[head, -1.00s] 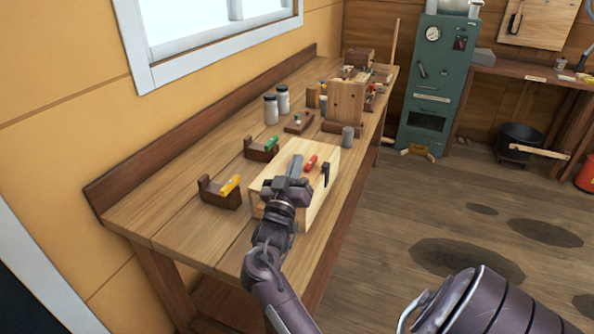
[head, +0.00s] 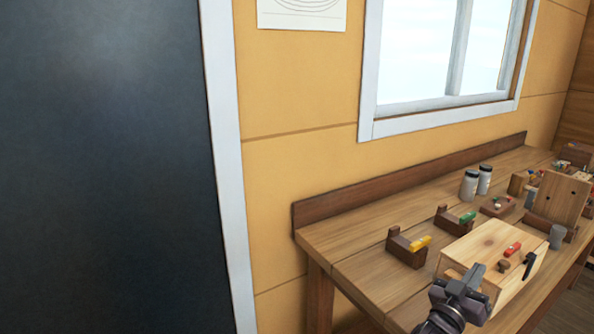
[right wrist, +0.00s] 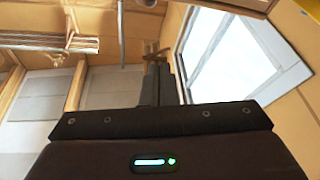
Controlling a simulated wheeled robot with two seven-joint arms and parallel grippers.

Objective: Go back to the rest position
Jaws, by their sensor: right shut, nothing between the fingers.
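My right gripper (head: 468,280) shows at the lower right of the head view, in front of the light wooden box on the bench. Its fingers are shut with nothing between them. In the right wrist view the closed fingers (right wrist: 158,84) point towards the window and the wall. I cannot tell from these views how far the gripper is from the box. My left gripper is not in view.
The workbench (head: 345,238) runs along the yellow wall. A dark panel (head: 100,160) fills the left.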

